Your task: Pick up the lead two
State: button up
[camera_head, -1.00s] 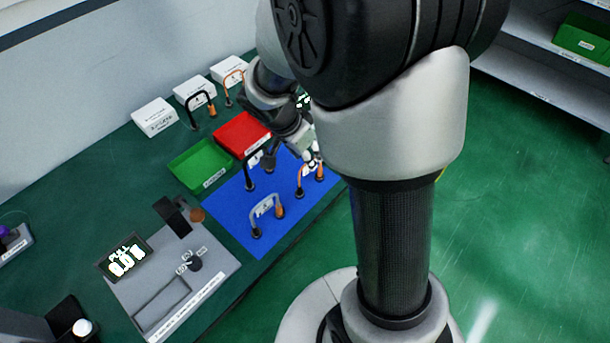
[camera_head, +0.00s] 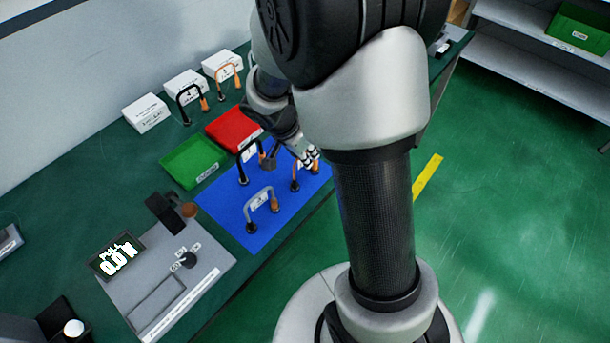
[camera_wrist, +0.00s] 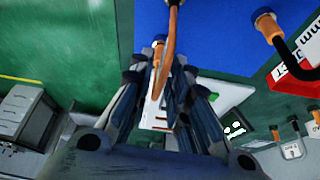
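Three arched leads stand upright on a blue mat (camera_head: 232,222): a grey one (camera_head: 263,191) at the front, a black one (camera_head: 243,163) behind, and an orange one (camera_head: 295,177) at the right. Their tags are too small to read, so I cannot tell which is lead two. My gripper (camera_head: 309,158) is just above the orange lead and hides its top. In the wrist view, my gripper's fingers (camera_wrist: 165,77) are apart on either side of the orange lead (camera_wrist: 168,50), whose arch runs between them. I cannot see them pressing on it.
A red tray (camera_head: 222,124) and a green tray (camera_head: 190,160) lie behind the mat. Two more leads, black (camera_head: 181,103) and orange (camera_head: 237,72), stand by white boxes (camera_head: 146,112). A grey instrument panel (camera_head: 207,262) with a display (camera_head: 116,257) is at the left.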

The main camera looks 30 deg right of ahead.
grip_shut()
notch_tip(320, 180, up, 20)
jog(key=p, duration=0.6)
